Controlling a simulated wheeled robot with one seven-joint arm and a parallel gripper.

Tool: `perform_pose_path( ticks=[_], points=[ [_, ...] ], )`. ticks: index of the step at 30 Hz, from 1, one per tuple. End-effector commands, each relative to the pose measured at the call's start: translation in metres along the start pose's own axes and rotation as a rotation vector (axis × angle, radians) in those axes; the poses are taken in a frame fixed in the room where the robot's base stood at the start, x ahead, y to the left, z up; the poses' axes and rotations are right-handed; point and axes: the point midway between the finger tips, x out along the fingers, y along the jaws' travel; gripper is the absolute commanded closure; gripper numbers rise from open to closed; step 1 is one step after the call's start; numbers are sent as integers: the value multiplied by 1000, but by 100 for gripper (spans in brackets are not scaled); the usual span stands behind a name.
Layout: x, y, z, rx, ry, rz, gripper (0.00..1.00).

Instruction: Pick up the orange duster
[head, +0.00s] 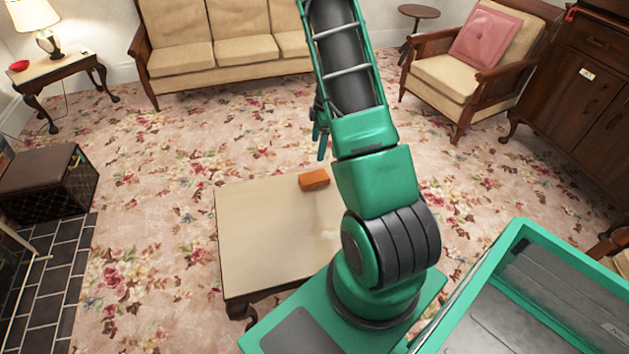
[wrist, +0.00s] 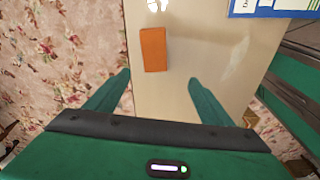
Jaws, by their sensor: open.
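The orange duster (head: 314,179) is a small block lying on the far part of a low, pale wooden table (head: 262,235). In the wrist view the duster (wrist: 153,49) lies beyond my fingertips and roughly between their lines, a little left of centre. My gripper (wrist: 159,77) is open and empty, with its two green fingers apart over the table. In the head view my gripper (head: 321,140) shows only partly beside my arm, above the duster. The gap between fingers and duster is hard to judge.
A blue-and-white flat item (wrist: 275,8) and a small white thing (wrist: 157,5) show at the top of the wrist view. A sofa (head: 235,45) and an armchair (head: 470,70) stand behind. Floral carpet around the table is clear.

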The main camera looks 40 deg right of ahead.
Motion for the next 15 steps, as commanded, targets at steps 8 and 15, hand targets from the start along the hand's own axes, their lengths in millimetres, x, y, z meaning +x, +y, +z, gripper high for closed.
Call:
perform_pose_path(
  ticks=[8,15],
  points=[
    [62,15,16,-192,22,-11,25],
    [91,16,17,-221,26,-13,25]
  ],
)
